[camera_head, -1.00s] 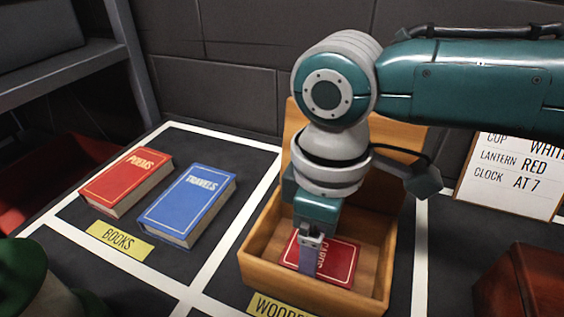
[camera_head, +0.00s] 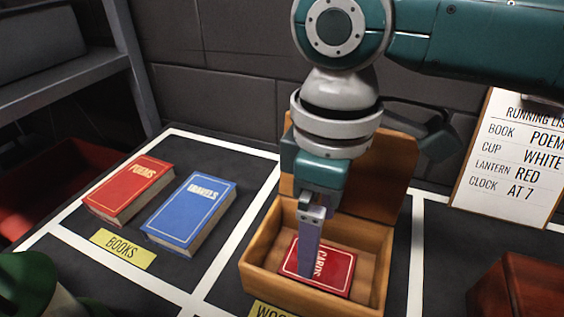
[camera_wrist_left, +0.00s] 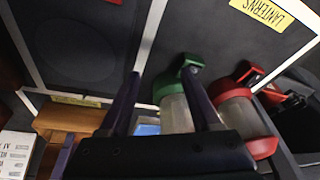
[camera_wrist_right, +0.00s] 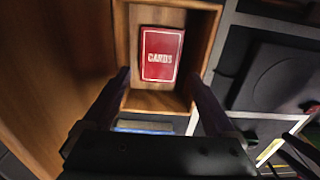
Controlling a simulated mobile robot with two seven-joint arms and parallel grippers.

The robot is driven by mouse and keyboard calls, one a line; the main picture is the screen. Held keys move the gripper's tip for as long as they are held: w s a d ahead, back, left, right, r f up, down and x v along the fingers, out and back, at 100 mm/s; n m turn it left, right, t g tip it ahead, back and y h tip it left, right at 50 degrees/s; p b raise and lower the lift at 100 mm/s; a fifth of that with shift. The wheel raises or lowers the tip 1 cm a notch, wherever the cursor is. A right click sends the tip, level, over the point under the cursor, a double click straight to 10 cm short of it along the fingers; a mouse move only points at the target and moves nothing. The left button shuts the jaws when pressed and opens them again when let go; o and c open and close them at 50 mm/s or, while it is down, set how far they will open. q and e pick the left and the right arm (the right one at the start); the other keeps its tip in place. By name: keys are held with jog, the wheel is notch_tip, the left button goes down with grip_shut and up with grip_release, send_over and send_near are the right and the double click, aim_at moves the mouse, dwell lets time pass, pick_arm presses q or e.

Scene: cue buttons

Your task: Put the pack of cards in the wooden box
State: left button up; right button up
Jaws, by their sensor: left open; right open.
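The red pack of cards (camera_head: 335,268) lies flat on the floor of the open wooden box (camera_head: 262,255), whose lid stands raised at the back. It also shows in the right wrist view (camera_wrist_right: 160,54), inside the box walls. My right gripper (camera_head: 308,272) points down above the box, its visible finger in front of the cards. In the right wrist view its fingers (camera_wrist_right: 160,95) are spread apart with nothing between them. My left gripper is outside the head view. In the left wrist view its fingers (camera_wrist_left: 162,95) are open and empty.
A red book (camera_head: 130,188) and a blue book (camera_head: 190,212) lie left of the box. A notice board (camera_head: 510,160) leans at the right, with a dark red object (camera_head: 530,285) below. Green (camera_wrist_left: 175,100) and red (camera_wrist_left: 235,110) lanterns are near my left gripper.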

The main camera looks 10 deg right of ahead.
notch_tip(320, 180, up, 6)
jog(key=shift+r+p, duration=0.15)
jog(key=shift+p, duration=0.25)
dwell(0.4)
dwell(0.4)
